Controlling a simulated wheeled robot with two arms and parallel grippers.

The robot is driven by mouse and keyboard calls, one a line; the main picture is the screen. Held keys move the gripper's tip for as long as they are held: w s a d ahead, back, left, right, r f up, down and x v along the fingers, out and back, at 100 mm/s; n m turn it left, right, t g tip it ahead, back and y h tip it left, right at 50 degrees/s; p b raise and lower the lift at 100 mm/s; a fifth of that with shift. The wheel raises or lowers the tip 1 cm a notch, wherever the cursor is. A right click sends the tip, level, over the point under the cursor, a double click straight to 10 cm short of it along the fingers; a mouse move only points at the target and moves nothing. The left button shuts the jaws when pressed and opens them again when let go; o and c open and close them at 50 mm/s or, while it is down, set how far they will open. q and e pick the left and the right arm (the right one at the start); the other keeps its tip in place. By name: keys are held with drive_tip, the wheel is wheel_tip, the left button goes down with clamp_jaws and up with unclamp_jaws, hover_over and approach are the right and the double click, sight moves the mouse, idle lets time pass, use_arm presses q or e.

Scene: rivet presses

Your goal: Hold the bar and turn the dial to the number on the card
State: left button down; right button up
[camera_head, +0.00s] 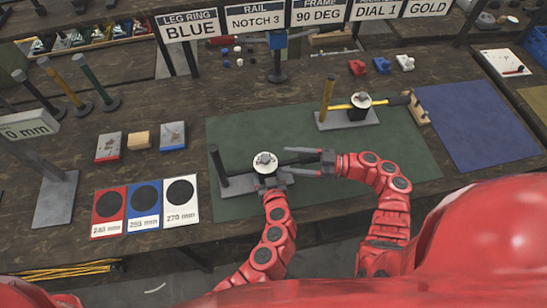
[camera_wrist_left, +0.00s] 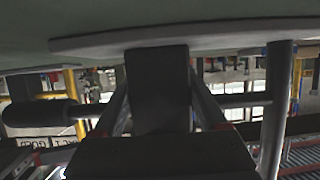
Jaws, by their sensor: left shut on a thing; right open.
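On the green mat (camera_head: 400,170), the near press has a grey base (camera_head: 236,187), a dark post (camera_head: 217,163), a round white-topped dial (camera_head: 265,162) and a dark bar (camera_head: 297,158) running right. My left gripper (camera_head: 272,179) is at its front, below the dial. In the left wrist view, its fingers (camera_wrist_left: 160,105) are shut on a dark upright block (camera_wrist_left: 157,85) by the base plate (camera_wrist_left: 85,43). The bar's black handle (camera_wrist_left: 40,112) shows at left. My right gripper (camera_head: 312,162) is open at the bar's right end; contact is unclear.
A second press (camera_head: 345,119) with yellow post and bar stands behind. Cards at the back include DIAL 1 (camera_head: 377,9) and NOTCH 3 (camera_head: 256,18). Round-marked plates (camera_head: 144,207) lie left of the mat. A blue mat (camera_head: 485,125) at right is clear.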

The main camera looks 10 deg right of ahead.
sight(271, 158)
drive_tip(key=x, duration=0.6)
drive_tip(key=shift+d, duration=0.1)
clamp_jaws()
